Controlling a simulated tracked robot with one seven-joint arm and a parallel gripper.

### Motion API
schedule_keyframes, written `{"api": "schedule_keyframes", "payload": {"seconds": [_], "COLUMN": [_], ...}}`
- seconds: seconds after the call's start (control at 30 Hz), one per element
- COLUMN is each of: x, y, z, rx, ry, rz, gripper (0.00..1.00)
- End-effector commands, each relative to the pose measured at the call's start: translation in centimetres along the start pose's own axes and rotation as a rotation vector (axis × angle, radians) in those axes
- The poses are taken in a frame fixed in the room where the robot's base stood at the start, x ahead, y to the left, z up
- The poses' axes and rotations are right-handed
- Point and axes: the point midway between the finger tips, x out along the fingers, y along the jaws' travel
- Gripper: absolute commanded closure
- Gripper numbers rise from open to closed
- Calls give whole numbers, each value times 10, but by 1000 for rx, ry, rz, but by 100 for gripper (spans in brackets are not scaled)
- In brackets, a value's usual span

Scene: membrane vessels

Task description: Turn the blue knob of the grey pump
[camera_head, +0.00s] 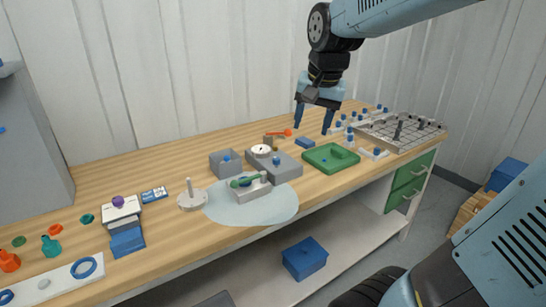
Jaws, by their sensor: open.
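The grey pump (288,171) is a low grey box on the wooden bench, near the middle. A blue knob (276,160) shows on it, beside a round white dial (261,150). My gripper (313,129) hangs from the arm above the bench, with its two blue fingers pointing down and apart. It is open and empty, behind and to the right of the pump in the picture. It is apart from the knob. Nothing hides the knob.
A grey open box (217,170) stands left of the pump. A grey holder (250,194) with a green-handled tool is in front, on a pale round mat (222,212).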

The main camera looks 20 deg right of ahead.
Motion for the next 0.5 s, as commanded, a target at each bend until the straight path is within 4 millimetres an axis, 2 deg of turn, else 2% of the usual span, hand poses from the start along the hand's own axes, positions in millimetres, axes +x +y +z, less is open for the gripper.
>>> {"api": "schedule_keyframes", "payload": {"seconds": [0.2, 0.5], "x": [34, 88], "y": [-31, -78], "z": [-48, -100], "rx": [218, 510], "ry": [-48, -22], "rz": [90, 249], "gripper": [43, 43]}}
